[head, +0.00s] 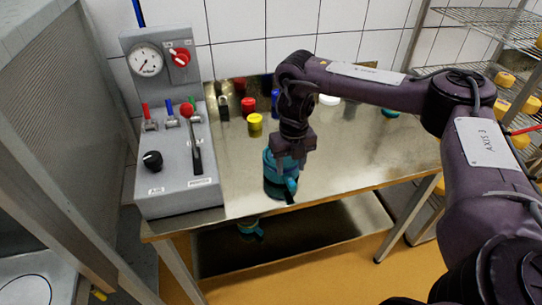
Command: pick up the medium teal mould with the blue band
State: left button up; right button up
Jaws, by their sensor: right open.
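A teal mould (271,184) stands on the steel table near its front edge, in the head view. It has a bluer part towards its top, but my gripper partly covers it, so I cannot tell whether that is a band. My right gripper (291,163) points down at the mould's top from above. It is open, and I cannot tell whether its fingers touch the mould. Another teal piece (390,113) sits at the back right of the table, partly behind my right arm. My left gripper is out of view.
A grey control box (175,180) with a gauge and levers stands at the table's left end. Yellow (255,127), red (248,106) and other small pieces stand at the back. Wire racks (480,18) are at right. The steel table (350,160) is bare at front right.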

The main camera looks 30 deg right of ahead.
aim_at(289, 177)
jog(key=shift+d, duration=0.15)
jog(key=shift+s+f, duration=0.2)
jog(key=shift+f, duration=0.05)
notch_tip(289, 177, down, 2)
jog(key=shift+s+f+p, duration=0.15)
jog(key=shift+p, duration=0.55)
jog(key=f, duration=0.1)
jog(key=w+f, duration=0.1)
jog(key=f, duration=0.1)
jog(key=shift+w+p, duration=0.1)
jog(key=shift+p, duration=0.3)
jog(key=shift+f, duration=0.6)
jog(key=c, duration=0.6)
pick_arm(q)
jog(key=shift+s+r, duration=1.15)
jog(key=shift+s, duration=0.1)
pick_arm(e)
jog(key=shift+w, duration=0.1)
grip_shut()
